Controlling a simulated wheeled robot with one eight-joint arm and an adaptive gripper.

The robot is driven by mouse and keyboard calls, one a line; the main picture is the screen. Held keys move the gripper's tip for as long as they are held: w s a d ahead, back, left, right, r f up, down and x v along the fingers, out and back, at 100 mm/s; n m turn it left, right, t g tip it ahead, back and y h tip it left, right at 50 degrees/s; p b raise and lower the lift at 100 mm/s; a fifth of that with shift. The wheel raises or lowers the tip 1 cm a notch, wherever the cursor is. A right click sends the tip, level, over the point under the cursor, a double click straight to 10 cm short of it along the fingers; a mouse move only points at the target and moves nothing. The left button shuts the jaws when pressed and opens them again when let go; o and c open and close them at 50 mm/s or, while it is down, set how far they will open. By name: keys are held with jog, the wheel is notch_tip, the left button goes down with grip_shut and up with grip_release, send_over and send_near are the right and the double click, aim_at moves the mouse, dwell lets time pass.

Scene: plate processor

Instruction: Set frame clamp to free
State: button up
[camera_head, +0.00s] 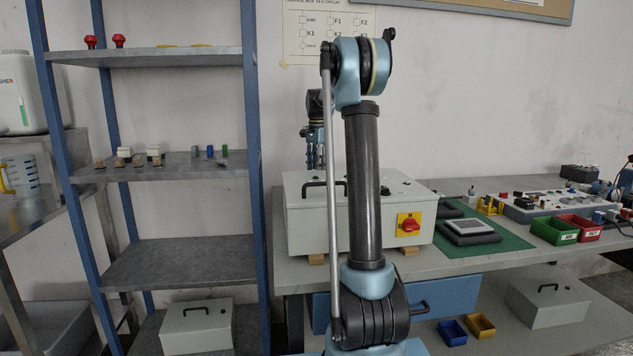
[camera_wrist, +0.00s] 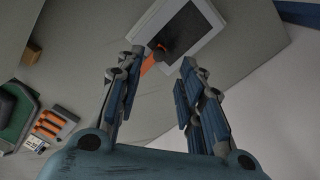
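A white-rimmed rectangular frame (camera_wrist: 200,18) with a dark inside lies at the top of the wrist view. A small orange lever with a dark knob (camera_wrist: 151,61) sits at its lower left edge; it looks like the frame clamp, but I cannot tell its setting. My gripper (camera_wrist: 160,66) is open, its two fingers apart, with the orange lever in view between and beyond the fingertips, nearest the left one. Nothing is held. In the head view my gripper (camera_head: 315,158) is partly behind my arm, above the grey box; the clamp cannot be made out there.
A grey control box (camera_head: 300,225) with a handle and red-yellow switch (camera_head: 409,224) stands on the bench. To its right are a green mat (camera_head: 512,240), a green bin (camera_head: 553,231) and a red bin (camera_head: 582,228). A blue-framed shelf (camera_head: 180,165) stands left.

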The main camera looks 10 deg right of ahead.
jog(key=shift+f, duration=2.95)
